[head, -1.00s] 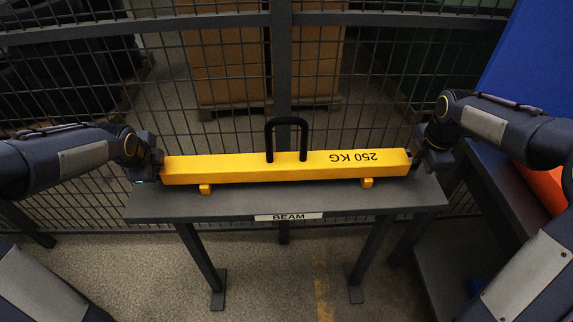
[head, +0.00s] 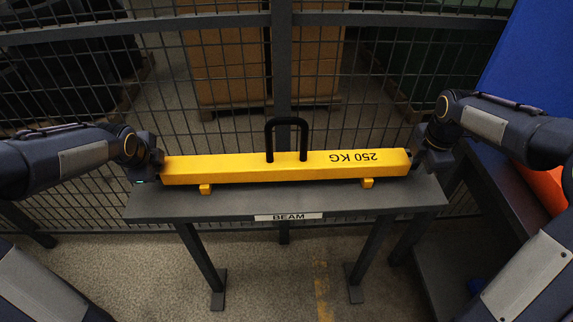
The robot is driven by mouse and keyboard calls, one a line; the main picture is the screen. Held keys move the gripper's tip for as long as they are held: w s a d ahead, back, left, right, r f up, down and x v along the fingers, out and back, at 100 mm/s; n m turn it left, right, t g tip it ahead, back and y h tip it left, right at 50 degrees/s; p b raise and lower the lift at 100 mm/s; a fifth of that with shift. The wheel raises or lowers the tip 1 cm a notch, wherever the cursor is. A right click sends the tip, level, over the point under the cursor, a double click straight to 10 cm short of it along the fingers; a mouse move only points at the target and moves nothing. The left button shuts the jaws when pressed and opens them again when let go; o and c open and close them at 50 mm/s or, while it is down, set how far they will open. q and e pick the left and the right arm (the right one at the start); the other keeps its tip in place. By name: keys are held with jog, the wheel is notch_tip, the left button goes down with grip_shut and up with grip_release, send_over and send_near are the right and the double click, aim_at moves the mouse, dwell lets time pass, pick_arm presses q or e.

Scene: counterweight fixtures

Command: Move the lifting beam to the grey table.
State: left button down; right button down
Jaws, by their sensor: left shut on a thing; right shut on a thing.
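The yellow lifting beam (head: 250,171), marked 250 KG upside down, has a black loop handle (head: 287,140) on top and small yellow feet below. It lies level along the grey table (head: 240,205), whose front edge carries a BEAM label. My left gripper (head: 155,164) is shut on the beam's left end. My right gripper (head: 415,160) is shut on its right end. The jaws' contact is partly hidden by the gripper bodies. I cannot tell whether the feet rest on the tabletop or sit just above it.
A wire mesh fence (head: 380,75) stands close behind the table, with boxes on a pallet beyond it. At right are a dark bench (head: 500,190), a blue panel (head: 525,65) and an orange object (head: 546,187). The floor in front is clear.

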pick_arm(q)
jog(key=shift+w+r, duration=0.1)
jog(key=shift+r, duration=0.1)
pick_arm(e)
jog(key=shift+w+r, duration=0.1)
jog(key=shift+r, duration=0.15)
